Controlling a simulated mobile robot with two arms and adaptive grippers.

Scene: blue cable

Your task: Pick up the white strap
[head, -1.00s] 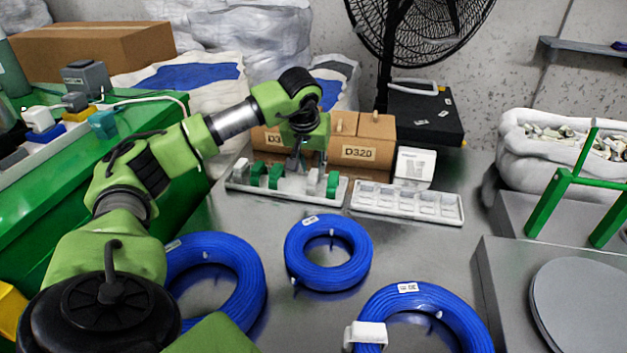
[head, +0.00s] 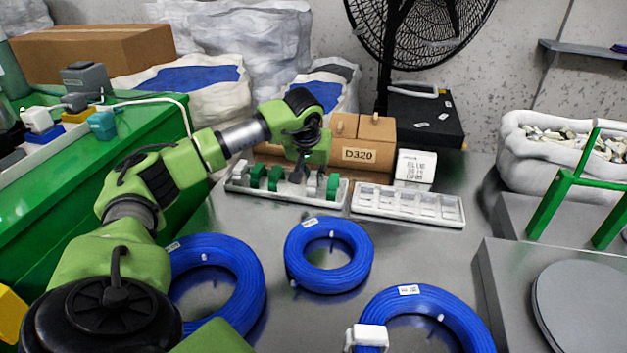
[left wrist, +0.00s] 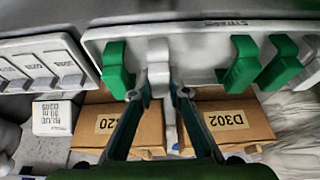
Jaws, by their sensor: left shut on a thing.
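A white rack (head: 235,188) at the back middle of the table holds several green and white straps. In the left wrist view a white strap (left wrist: 158,62) stands in the rack (left wrist: 205,50), with a green strap (left wrist: 117,68) on one side and another green strap (left wrist: 242,62) on the other. My left gripper (head: 299,180) reaches down over the rack. In the left wrist view its fingers (left wrist: 161,90) are shut on the white strap. I cannot tell whether the strap's foot has left the rack. My right gripper is out of view.
Cardboard boxes (head: 377,133) stand close behind the rack. A green bin (head: 120,165) is at left. Some bare tabletop lies between.

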